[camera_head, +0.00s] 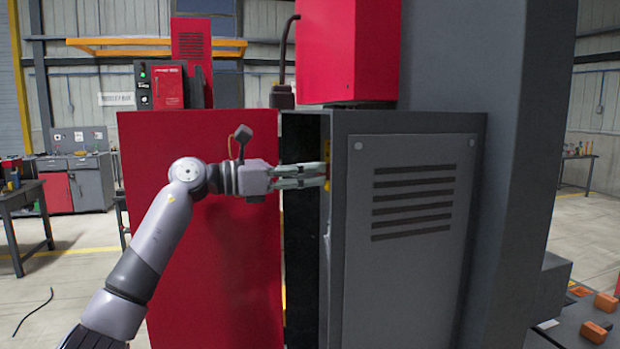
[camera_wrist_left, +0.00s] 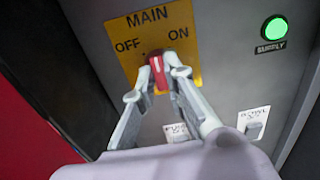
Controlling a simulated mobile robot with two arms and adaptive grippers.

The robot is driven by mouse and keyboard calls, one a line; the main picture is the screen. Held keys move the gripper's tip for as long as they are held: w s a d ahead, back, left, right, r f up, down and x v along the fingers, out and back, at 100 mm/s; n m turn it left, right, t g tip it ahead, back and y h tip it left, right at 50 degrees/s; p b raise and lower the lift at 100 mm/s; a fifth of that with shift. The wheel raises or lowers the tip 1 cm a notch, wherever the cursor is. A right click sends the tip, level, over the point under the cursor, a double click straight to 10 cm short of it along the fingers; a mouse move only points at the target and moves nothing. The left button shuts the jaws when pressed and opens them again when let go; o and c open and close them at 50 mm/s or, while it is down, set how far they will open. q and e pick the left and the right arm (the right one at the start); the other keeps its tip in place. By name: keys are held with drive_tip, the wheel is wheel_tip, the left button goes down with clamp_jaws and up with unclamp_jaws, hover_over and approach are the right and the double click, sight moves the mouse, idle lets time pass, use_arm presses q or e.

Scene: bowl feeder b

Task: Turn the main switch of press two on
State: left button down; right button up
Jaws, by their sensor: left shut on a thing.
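The main switch is a red knob (camera_wrist_left: 159,73) on a yellow plate (camera_wrist_left: 178,25) marked MAIN, OFF and ON, in the left wrist view. The knob stands roughly upright between the words OFF and ON. My left gripper (camera_wrist_left: 158,80) is shut on the knob, one finger on each side. In the head view my left gripper (camera_head: 325,175) reaches from the left into the narrow opening of the grey cabinet (camera_head: 415,270). There only a sliver of the yellow plate shows and the knob is hidden. My right gripper is not in view.
A green SUPPLY lamp (camera_wrist_left: 275,28) glows right of the plate. A red panel (camera_head: 215,280) stands left of the opening, behind my arm. The cabinet's vented side bounds the opening on the right.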

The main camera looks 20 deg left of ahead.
use_arm(q)
drive_tip(key=shift+m+b, duration=0.95)
drive_tip(key=shift+m, duration=3.35)
drive_tip(key=c, duration=1.6)
unclamp_jaws()
drive_tip(key=shift+c, duration=0.2)
drive_tip(key=v, duration=1.2)
